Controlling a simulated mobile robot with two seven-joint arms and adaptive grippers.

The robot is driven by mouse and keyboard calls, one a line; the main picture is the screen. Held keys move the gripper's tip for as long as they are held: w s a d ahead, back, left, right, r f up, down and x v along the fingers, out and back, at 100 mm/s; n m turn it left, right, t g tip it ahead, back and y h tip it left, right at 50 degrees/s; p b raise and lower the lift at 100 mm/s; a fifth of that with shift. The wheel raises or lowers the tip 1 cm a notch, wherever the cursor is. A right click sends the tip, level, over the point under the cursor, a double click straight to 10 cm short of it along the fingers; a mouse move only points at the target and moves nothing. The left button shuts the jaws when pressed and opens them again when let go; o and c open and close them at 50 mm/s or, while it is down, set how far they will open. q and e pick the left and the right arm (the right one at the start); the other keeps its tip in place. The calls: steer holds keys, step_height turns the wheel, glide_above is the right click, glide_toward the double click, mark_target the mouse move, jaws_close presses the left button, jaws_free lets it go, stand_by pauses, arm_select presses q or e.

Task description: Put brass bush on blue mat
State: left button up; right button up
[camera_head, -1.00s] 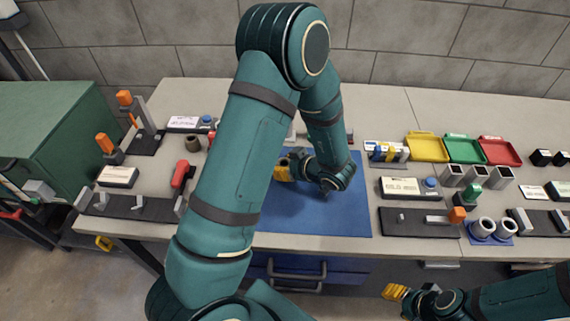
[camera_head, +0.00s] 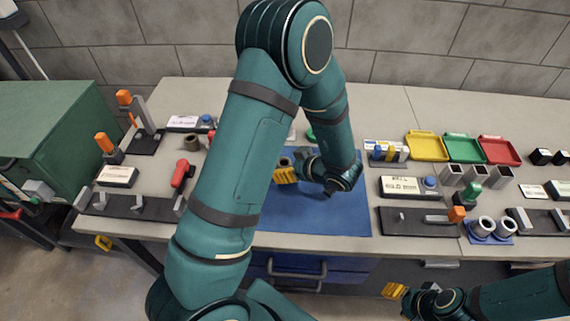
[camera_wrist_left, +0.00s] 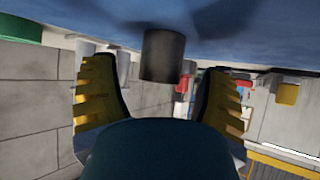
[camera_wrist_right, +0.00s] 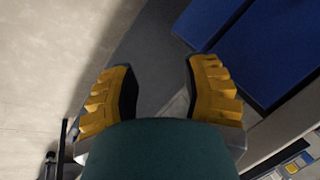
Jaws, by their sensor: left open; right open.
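The brass bush, a dark brownish cylinder, stands on the blue mat (camera_head: 315,215) in the head view, partly hidden behind my left gripper (camera_head: 287,175). The left wrist view is upside down; there the bush (camera_wrist_left: 162,57) stands upright with its base against the blue mat (camera_wrist_left: 240,45). It lies ahead of the open fingers of my left gripper (camera_wrist_left: 160,100), with space on both sides. My right gripper (camera_head: 395,291) is open and empty, low in front of the bench; it also shows in the right wrist view (camera_wrist_right: 158,85).
My left arm hides the mat's left part. A red item (camera_head: 182,173) and a brownish cylinder (camera_head: 192,142) stand left of it. Yellow (camera_head: 427,147), green (camera_head: 464,150) and red (camera_head: 499,150) trays lie right. The mat's front part is clear.

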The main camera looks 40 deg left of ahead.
arm_select(q)
steer(key=v, duration=1)
steer(key=shift+r, duration=0.1)
